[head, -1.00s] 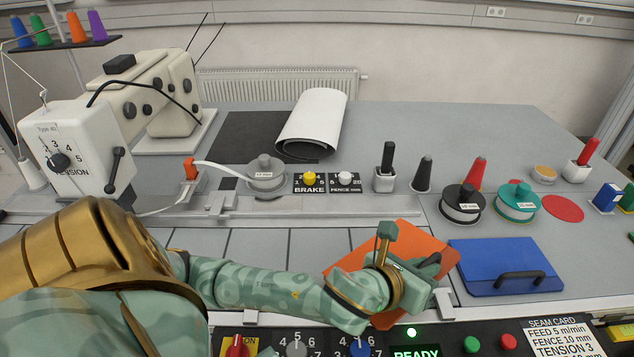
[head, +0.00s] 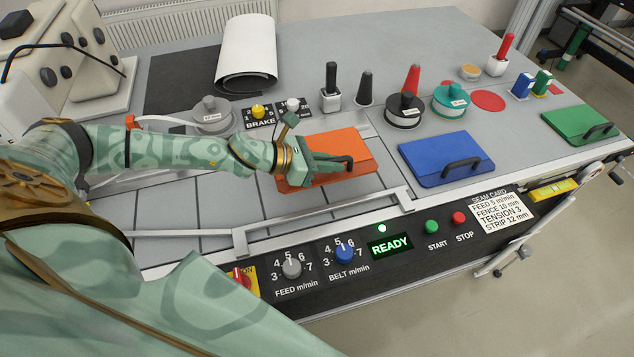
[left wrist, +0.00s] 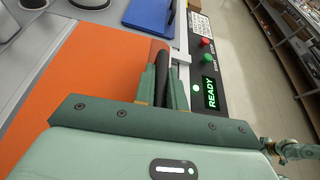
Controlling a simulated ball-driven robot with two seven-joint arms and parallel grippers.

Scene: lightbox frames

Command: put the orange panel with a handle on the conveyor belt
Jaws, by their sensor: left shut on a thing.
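The orange panel (head: 358,149) is at the right end of the segmented grey conveyor belt (head: 222,203), behind the front rail, in the head view. My left gripper (head: 346,163) is shut on its black handle. In the left wrist view the handle (left wrist: 164,62) is between the fingers (left wrist: 163,86), and the orange panel (left wrist: 108,70) spreads to the left. I cannot tell whether the panel touches the belt. A small green part of my right arm (left wrist: 292,150) shows at the lower right of the wrist view; its jaws are unclear.
A blue panel (head: 425,155) lies close to the right, a green panel (head: 565,125) farther right. A metal front rail (head: 320,222) borders the belt before the control strip. Spools (head: 405,110) and cones stand behind. The belt's left part is clear.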

